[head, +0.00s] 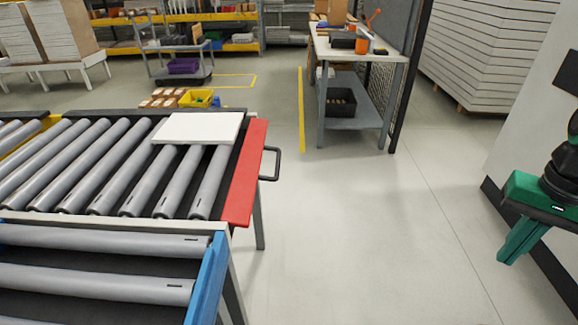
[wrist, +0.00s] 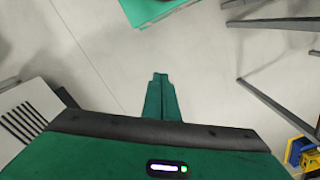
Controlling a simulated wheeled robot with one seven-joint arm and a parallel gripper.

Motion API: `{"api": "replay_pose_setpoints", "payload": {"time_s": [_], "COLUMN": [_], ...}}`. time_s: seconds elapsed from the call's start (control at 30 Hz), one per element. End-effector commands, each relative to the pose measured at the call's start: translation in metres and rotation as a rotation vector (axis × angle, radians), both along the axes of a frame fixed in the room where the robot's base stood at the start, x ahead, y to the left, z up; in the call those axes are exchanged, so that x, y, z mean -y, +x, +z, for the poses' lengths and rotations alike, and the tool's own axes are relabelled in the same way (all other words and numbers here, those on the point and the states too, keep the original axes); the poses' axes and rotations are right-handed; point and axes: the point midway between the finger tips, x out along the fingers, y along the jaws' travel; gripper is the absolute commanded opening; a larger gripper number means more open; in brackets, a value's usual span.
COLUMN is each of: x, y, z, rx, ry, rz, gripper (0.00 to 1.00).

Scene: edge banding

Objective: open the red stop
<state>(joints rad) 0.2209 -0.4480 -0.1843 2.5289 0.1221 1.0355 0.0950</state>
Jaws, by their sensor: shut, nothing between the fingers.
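The red stop (head: 246,175) is a flat red bar across the right end of the far roller conveyor. A dark loop handle (head: 276,164) sticks out from its right side. A white panel (head: 198,128) lies on the rollers, its right edge close to the red stop. My gripper (head: 508,258) is at the right of the head view, well apart from the stop, pointing down. In the wrist view its green fingers (wrist: 160,78) are together with nothing between them. The stop cannot be made out in the wrist view.
A blue bar (head: 207,280) ends the nearer roller conveyor. A workbench (head: 352,50) with tools and a bin stands at the back. Stacked white boards (head: 470,60) stand back right. The floor (head: 360,230) between the conveyor and my gripper is clear.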

Motion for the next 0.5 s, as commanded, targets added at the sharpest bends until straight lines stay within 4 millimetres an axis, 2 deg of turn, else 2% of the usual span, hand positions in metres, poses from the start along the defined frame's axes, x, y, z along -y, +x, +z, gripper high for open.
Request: {"api": "replay_pose_setpoints", "payload": {"time_s": [0.27, 0.5], "x": [-0.026, -0.070], "y": [0.119, 0.219], "z": [-0.010, -0.039], "rx": [0.025, 0.028], "ry": [0.060, 0.193], "rz": [-0.105, -0.220], "gripper": [0.00, 0.00]}}
